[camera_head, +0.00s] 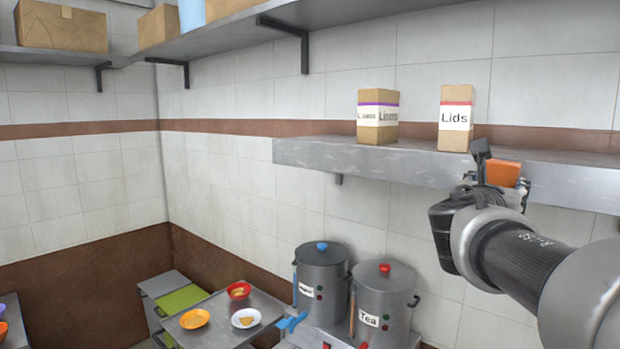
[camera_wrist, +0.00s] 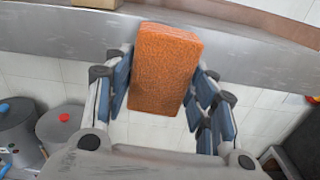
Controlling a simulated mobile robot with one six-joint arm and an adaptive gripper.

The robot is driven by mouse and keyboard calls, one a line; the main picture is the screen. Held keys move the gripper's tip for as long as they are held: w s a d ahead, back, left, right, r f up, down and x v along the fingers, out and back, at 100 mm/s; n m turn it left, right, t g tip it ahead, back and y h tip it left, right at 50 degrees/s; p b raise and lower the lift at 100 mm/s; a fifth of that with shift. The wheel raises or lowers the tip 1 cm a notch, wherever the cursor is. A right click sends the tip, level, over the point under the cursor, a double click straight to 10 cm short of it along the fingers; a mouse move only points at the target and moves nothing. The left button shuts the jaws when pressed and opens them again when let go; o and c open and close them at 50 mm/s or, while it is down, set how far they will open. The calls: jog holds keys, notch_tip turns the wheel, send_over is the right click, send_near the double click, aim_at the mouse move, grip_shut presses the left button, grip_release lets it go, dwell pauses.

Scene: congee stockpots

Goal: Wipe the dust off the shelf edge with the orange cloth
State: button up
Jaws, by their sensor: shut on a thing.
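The orange cloth (camera_wrist: 165,70) is a block-like piece held between the two fingers of my gripper (camera_wrist: 160,90) in the wrist view. Its far end overlaps the front face of the grey shelf (camera_wrist: 60,32) there; I cannot tell whether it touches. In the head view the cloth (camera_head: 503,173) shows beside my gripper (camera_head: 490,170), in front of the shelf edge (camera_head: 350,160). Pale streaky marks that look like dust show along the shelf's front edge, left of the gripper. The edge behind the gripper is hidden.
A linens box (camera_head: 378,117) and a lids box (camera_head: 456,118) stand on the shelf. Two stockpots, one with a blue knob (camera_head: 321,270) and one with a red knob (camera_head: 384,300), stand below. An upper shelf (camera_head: 230,30) holds boxes. The space before the shelf's left part is clear.

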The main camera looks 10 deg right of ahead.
dwell(0.3)
jog(key=v, duration=0.3)
jog(key=shift+d, duration=0.1)
dwell(0.6)
jog(key=shift+b+x, duration=0.35)
jog(key=shift+x, duration=3.1)
jog(key=shift+x, duration=1.05)
jog(key=shift+r, duration=0.1)
jog(key=s+d+b, duration=0.1)
jog(key=s+d, duration=0.1)
jog(key=s, duration=0.1)
jog(key=shift+d+b, duration=0.2)
jog(key=shift+b, duration=0.1)
